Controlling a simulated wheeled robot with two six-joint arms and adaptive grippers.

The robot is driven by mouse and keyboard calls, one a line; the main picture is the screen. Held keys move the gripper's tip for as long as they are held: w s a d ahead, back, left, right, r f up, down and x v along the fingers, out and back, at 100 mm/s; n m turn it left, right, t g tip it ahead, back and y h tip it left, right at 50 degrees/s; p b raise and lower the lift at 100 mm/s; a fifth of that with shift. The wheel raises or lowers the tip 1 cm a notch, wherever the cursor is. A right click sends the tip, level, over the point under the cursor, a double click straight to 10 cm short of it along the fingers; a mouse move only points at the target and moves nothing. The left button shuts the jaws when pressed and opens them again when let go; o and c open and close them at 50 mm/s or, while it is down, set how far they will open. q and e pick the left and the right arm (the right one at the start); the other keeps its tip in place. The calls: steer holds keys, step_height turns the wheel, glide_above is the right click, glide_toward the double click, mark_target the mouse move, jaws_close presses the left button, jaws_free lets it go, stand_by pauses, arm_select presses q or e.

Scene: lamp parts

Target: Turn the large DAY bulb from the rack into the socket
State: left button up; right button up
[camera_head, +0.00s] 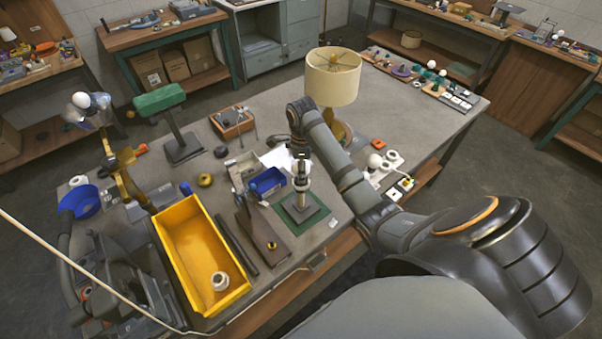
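My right arm reaches in from the right, and its wrist bends down over the middle of the table. My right gripper (300,154) is small and partly hidden by the arm; I cannot tell how its fingers stand. Just below it a pale bulb-like piece (300,169) is directly above or in the socket stand (299,206), which stands upright on a green mat (318,219). Whether the gripper touches this piece is unclear. A white rack (391,162) at the right holds a round white bulb (374,161). No bulb label is readable.
A yellow bin (171,246) with a white roll (220,281) is front left. A blue bin (267,182) is left of the socket stand. A shaded lamp (333,77) stands behind my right arm. A jointed brass-coloured lamp (130,186) is at the left. The back-right tabletop is partly clear.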

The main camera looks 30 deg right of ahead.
steer(key=shift+m, duration=0.7)
steer(key=shift+m, duration=0.9)
steer(key=o, duration=1)
steer(key=shift+o, duration=0.2)
steer(key=shift+f, duration=0.1)
